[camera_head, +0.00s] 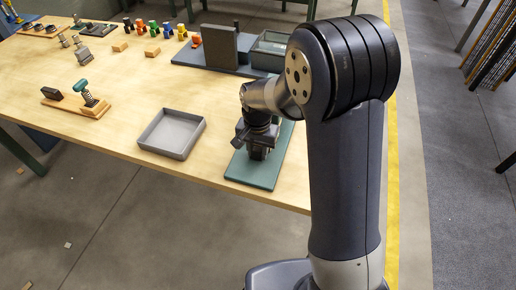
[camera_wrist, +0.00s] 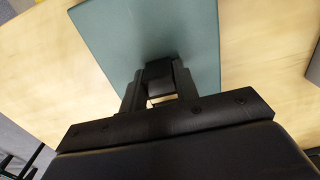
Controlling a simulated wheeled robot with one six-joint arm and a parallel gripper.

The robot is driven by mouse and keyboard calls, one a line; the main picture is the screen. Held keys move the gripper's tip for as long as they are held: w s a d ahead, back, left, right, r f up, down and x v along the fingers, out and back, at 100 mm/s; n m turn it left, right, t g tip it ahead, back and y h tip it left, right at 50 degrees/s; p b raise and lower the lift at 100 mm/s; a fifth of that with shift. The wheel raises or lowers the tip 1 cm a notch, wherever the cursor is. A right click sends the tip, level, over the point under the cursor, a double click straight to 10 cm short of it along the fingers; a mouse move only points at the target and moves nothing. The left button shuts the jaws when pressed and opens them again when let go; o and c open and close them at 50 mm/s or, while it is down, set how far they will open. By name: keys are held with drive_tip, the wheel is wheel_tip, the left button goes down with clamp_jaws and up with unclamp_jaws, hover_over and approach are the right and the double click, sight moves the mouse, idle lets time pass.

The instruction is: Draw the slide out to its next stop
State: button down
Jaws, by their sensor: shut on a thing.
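My gripper (camera_wrist: 158,84) is shut on a dark piece (camera_wrist: 157,69) over a teal base plate (camera_wrist: 105,32). I take this piece to be part of the slide, but my fingers cover most of it. In the head view my gripper (camera_head: 257,150) points down at the plate (camera_head: 262,176), which lies at the table's front right. The slide's track and stops cannot be made out. My arm hides the plate's right side in part.
A grey open tray (camera_head: 171,134) stands just left of the plate. A wooden stand with a green knob (camera_head: 81,102) is farther left. A dark upright panel (camera_head: 208,45) and a grey bin (camera_head: 267,52) stand behind. The table's front edge is close.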

drive_tip(key=shift+s+a, duration=0.2)
drive_tip(key=shift+s, duration=0.3)
drive_tip(key=shift+s+a, duration=0.15)
drive_tip(key=shift+s, duration=0.35)
drive_tip(key=c, duration=1.1)
unclamp_jaws()
drive_tip(key=shift+r, duration=0.1)
wheel_tip(320, 180, up, 11)
drive_tip(key=shift+f+b, duration=0.15)
drive_tip(key=shift+b, duration=0.2)
drive_tip(key=shift+f, duration=0.15)
wheel_tip(320, 180, down, 10)
drive_tip(key=shift+r, duration=0.1)
drive_tip(key=shift+w+d+f+p, duration=0.2)
drive_tip(key=shift+w+p, duration=0.1)
drive_tip(key=shift+w, duration=0.2)
drive_tip(key=shift+w+d+f+p, duration=0.15)
drive_tip(key=shift+w+p, duration=0.1)
drive_tip(key=shift+w, duration=0.25)
drive_tip(key=shift+w+d+r, duration=0.1)
drive_tip(key=shift+w+r, duration=0.1)
drive_tip(key=shift+w, duration=0.1)
drive_tip(key=shift+s+r, duration=0.1)
drive_tip(key=shift+r, duration=0.55)
